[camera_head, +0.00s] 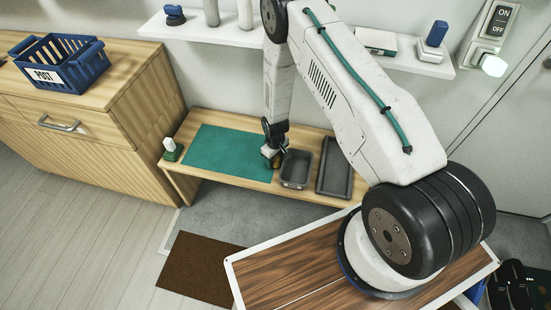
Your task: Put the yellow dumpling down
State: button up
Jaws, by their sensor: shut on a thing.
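My gripper (270,154) is low over the wooden bench, at the right edge of the green mat (227,152) and just left of a small grey bin (296,169). It is shut on the yellow dumpling (277,163), of which only a small yellow patch shows between the fingers. The rest of the dumpling is hidden by the gripper. I cannot tell whether the dumpling touches the bench or mat.
A dark tray (335,168) lies right of the bin. A small green-and-white item (172,149) stands at the bench's left end. A blue POST basket (61,63) sits on the wooden cabinet (137,91). A wall shelf (202,32) runs above. The mat's middle is clear.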

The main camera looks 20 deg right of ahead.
jog(key=shift+f, duration=0.2)
jog(key=o, duration=1)
